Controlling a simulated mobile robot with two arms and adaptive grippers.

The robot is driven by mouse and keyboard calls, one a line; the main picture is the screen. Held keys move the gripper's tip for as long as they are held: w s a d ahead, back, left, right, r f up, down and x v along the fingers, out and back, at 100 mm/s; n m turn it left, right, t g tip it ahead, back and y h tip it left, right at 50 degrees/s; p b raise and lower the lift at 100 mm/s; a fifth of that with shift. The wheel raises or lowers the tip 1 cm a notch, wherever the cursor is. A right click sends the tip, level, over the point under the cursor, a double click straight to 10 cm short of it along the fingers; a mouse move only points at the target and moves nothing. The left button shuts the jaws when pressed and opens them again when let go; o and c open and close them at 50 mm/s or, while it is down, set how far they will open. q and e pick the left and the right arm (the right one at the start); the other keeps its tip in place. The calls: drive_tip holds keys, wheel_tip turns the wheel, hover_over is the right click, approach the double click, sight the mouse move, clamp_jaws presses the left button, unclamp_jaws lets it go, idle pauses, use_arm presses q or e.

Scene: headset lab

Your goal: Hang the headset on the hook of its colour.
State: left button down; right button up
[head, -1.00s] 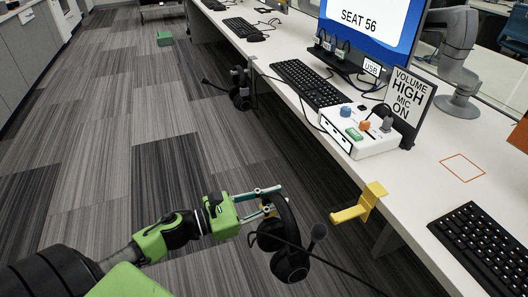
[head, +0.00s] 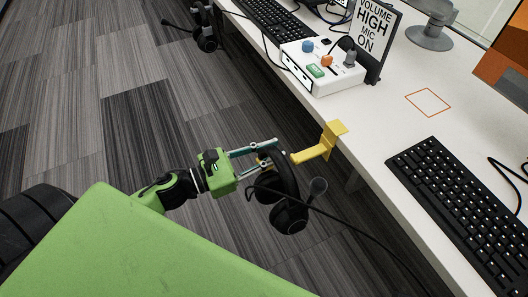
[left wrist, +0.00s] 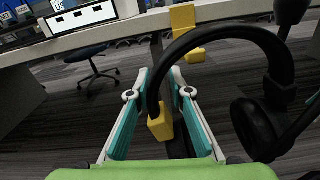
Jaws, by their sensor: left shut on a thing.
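A black headset (head: 287,190) with a boom microphone hangs from my left gripper (head: 265,155), whose fingers are shut on its headband. A yellow piece (left wrist: 160,124) shows between the fingertips in the left wrist view and seems to belong to the headband. The yellow hook (head: 322,146) sticks out from the desk's front edge; in the left wrist view it (left wrist: 183,18) is ahead, beyond the band. In the head view the headband is just left of the hook's free end. I cannot tell whether they touch. My right gripper is not in view.
The white desk (head: 385,135) holds a control box (head: 318,68), a sign (head: 376,35) and a keyboard (head: 465,190). Another dark headset (head: 204,30) hangs at the desk edge farther back. A cable trails from my headset to the lower right. The carpeted floor at left is clear.

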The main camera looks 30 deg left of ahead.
sight(260, 160)
use_arm(q)
drive_tip(key=f+x, duration=0.1)
drive_tip(key=x, duration=0.7)
drive_tip(key=shift+f+b, duration=0.25)
drive_tip(key=shift+b, duration=0.05)
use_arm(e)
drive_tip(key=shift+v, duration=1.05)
use_arm(q)
drive_tip(key=shift+d, duration=0.1)
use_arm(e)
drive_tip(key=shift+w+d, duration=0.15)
use_arm(q)
drive_tip(key=c, duration=1.8)
unclamp_jaws()
drive_tip(key=shift+w+f, duration=0.1)
drive_tip(key=shift+o, duration=0.2)
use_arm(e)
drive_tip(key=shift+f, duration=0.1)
use_arm(q)
drive_tip(key=v, duration=1.2)
